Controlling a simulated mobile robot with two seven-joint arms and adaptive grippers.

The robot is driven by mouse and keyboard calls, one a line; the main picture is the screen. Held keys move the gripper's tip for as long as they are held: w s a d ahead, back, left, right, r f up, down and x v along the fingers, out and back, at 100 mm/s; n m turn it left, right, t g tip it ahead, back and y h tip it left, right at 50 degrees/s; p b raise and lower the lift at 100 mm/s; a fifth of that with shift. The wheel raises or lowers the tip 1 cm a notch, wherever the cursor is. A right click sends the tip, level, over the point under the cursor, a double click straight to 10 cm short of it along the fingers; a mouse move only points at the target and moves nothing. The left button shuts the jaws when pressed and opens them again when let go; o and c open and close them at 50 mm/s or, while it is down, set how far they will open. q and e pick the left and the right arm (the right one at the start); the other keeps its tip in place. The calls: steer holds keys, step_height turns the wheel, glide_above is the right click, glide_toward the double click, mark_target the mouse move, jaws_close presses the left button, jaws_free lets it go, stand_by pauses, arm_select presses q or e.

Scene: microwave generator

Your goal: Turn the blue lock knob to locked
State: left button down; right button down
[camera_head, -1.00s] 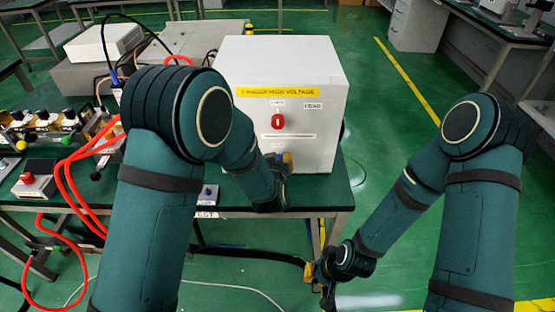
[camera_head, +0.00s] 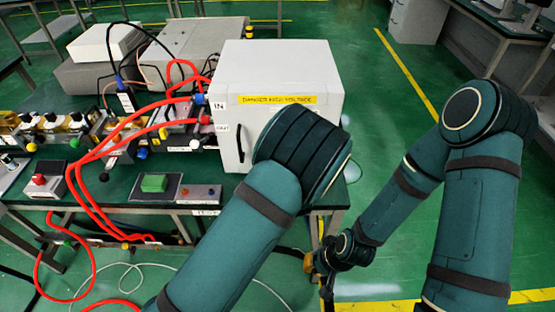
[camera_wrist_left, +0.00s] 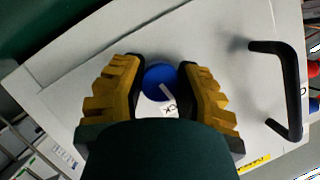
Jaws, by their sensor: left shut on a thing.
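The blue lock knob (camera_wrist_left: 160,82) sits on a light grey panel in the left wrist view, with a partly hidden white label ending in "CK" beside it. My left gripper (camera_wrist_left: 162,74) has its yellow-and-black fingers on either side of the knob, shut on it. In the head view, my left arm hides both the knob and the left gripper at the white high-voltage cabinet (camera_head: 285,75). My right gripper (camera_head: 318,272) hangs low, away from the cabinet, beside the table's right end; its fingers are too small to judge.
A black handle (camera_wrist_left: 285,85) stands out from the panel near the left gripper. Red hoses (camera_head: 120,135) run across the left of the table. A green button box (camera_head: 154,183) and a small switch box (camera_head: 199,195) lie at the front edge.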

arm_select(q)
steer(key=shift+m+y+p, duration=0.3)
steer(key=shift+m, duration=0.3)
steer(key=c, duration=0.6)
jaws_free()
steer(key=shift+w, duration=0.1)
steer(key=v, duration=0.7)
steer(key=shift+s, duration=0.3)
steer(key=shift+s+d+f, duration=0.1)
steer(key=shift+d+f, duration=0.05)
